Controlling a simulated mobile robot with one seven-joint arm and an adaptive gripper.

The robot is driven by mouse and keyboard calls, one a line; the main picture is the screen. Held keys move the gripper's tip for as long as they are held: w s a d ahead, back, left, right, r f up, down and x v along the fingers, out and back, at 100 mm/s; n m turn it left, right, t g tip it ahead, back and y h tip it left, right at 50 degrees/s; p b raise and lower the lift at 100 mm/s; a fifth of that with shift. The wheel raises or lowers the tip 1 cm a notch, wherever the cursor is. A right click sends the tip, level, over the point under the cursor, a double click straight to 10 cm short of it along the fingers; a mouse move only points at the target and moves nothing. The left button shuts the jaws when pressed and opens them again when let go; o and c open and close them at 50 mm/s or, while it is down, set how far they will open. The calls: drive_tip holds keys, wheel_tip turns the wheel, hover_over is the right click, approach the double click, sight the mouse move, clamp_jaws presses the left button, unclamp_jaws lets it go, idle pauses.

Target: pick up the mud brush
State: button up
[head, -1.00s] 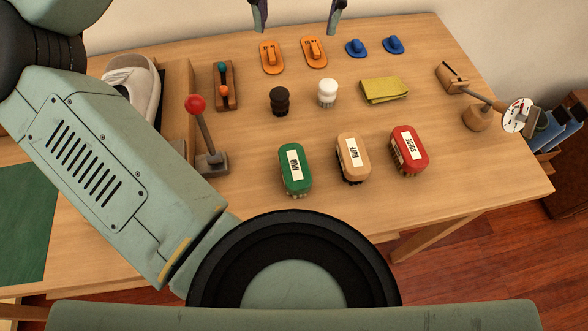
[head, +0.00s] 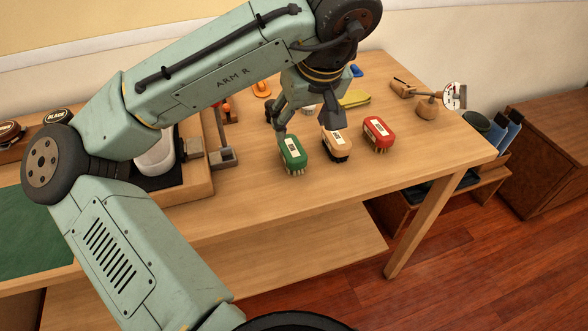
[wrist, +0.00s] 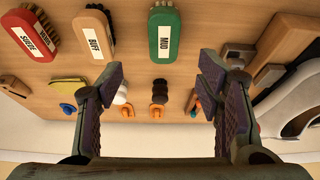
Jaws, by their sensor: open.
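The mud brush is the green-backed brush (head: 293,154) with a white label, lying bristles down on the table at the left end of a row of three. In the wrist view the green brush (wrist: 164,36) shows its MUD label, ahead of and between my fingers. My gripper (head: 305,118) is open and empty above the table, just behind the row of brushes in the head view. In the wrist view both fingers of my gripper (wrist: 161,82) are spread wide, apart from the brush.
The tan buff brush (head: 336,146) and red suede brush (head: 379,134) stand to the right of the green one. A lever stand (head: 223,154) and a boxed shoe (head: 155,157) are to its left. The table (head: 270,205) in front of the brushes is clear.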

sight(292, 148)
drive_tip(key=x, duration=0.5)
drive_tip(key=shift+f, duration=0.25)
drive_tip(key=shift+s+p+x, duration=0.1)
drive_tip(key=shift+p+x, duration=0.2)
drive_tip(key=shift+x, duration=1.1)
drive_tip(key=shift+s+p+x, duration=0.15)
drive_tip(key=shift+p+x, duration=0.15)
drive_tip(key=shift+x, duration=1.1)
drive_tip(key=shift+a, duration=0.2)
drive_tip(key=c, duration=1.3)
drive_tip(key=shift+r, duration=0.1)
